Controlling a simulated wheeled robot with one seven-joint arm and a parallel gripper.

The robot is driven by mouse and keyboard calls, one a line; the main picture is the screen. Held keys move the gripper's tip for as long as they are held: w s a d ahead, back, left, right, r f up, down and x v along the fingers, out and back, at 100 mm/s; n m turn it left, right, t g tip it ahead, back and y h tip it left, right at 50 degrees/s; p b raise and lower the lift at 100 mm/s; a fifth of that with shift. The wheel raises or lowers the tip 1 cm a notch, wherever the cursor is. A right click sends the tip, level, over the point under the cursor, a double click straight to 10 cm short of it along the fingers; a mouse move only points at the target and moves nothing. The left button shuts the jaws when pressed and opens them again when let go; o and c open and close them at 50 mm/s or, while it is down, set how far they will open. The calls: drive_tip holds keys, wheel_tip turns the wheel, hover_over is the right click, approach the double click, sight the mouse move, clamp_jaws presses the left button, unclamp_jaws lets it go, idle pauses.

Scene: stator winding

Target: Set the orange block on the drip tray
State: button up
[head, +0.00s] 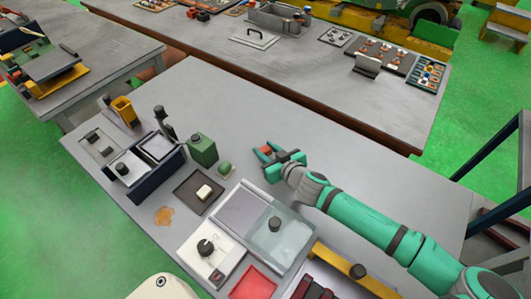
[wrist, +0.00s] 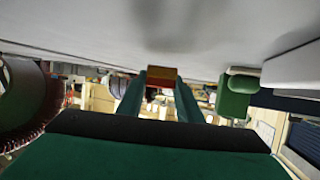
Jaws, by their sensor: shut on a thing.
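The orange block (head: 266,150) is held between the fingertips of my gripper (head: 267,155), over the middle of the near bench. In the wrist view the block (wrist: 159,81) shows between the two green fingers (wrist: 160,92), with a soft shadow on the bench beyond it. I cannot tell its exact height above the bench. A dark square tray (head: 186,189), which looks like the drip tray, lies on the bench left of and nearer than my gripper. A small cream block (head: 204,192) sits on it.
A green canister (head: 203,150) and small green piece (head: 225,168) stand between tray and gripper. An orange-brown stain (head: 164,215) is nearby. The bench behind my gripper is clear.

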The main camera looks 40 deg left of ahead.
drive_tip(key=shift+f, duration=0.85)
drive_tip(key=o, duration=1)
drive_tip(key=shift+f, duration=0.1)
drive_tip(key=shift+o, duration=0.2)
